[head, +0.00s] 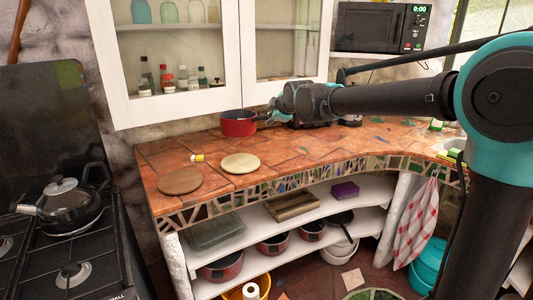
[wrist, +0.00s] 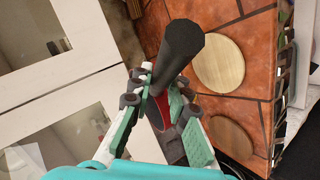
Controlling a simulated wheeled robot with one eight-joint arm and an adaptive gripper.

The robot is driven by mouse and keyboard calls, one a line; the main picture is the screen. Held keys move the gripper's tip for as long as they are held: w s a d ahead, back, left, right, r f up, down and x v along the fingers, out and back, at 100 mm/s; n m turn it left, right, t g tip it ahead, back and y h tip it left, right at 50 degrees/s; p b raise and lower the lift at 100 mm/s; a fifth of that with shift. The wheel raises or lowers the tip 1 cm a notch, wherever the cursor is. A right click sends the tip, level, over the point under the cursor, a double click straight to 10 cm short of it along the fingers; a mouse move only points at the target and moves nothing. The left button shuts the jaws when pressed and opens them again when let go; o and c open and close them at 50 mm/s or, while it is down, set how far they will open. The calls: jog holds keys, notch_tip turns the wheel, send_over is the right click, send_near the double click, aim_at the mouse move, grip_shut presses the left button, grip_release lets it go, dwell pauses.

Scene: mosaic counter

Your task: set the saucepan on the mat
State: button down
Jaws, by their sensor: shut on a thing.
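The red saucepan (head: 238,123) is near the back of the tiled counter in the head view; I cannot tell whether its base touches the counter. My gripper (head: 273,117) is at its right side, shut on its dark handle. In the wrist view the black handle (wrist: 182,47) passes between the fingers of my gripper (wrist: 160,97), and part of the red body (wrist: 161,112) shows. Two round flat mats lie in front of the pan: a pale one (head: 240,163) and a brown one (head: 180,181). Both are bare. They also show in the wrist view, pale (wrist: 218,63) and brown (wrist: 231,138).
A small yellow-and-white item (head: 197,157) lies left of the pale mat. A white glass-fronted cabinet (head: 180,100) hangs above the counter's back. A stove (head: 70,255) with a kettle (head: 65,200) stands at left. The counter right of the pale mat is clear.

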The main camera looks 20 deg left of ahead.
notch_tip(320, 180, down, 14)
jog(key=shift+r, duration=0.2)
jog(key=c, duration=1.5)
grip_release()
jog(key=shift+o, duration=0.2)
jog(key=v, duration=1.2)
jog(key=s+d+f+m+g+h, duration=0.15)
jog(key=d+f+m, duration=0.25)
jog(key=d, duration=0.4)
jog(key=s+d+f+m+h, duration=0.25)
jog(key=d+f, duration=0.25)
jog(key=d, duration=0.4)
jog(key=s+d+f+m+h, duration=0.15)
jog(key=d+f+m, duration=0.25)
jog(key=d, duration=0.4)
jog(key=s+d+f+m+g+h, duration=0.1)
jog(key=s+d+f+m, duration=0.4)
jog(key=s+d, duration=0.2)
jog(key=s+d+f+m+g, duration=0.2)
jog(key=s+d+f+m, duration=0.3)
jog(key=s, duration=0.5)
jog(key=shift+d+f+h, duration=0.35)
jog(key=shift+d+f, duration=0.2)
jog(key=shift+d, duration=0.4)
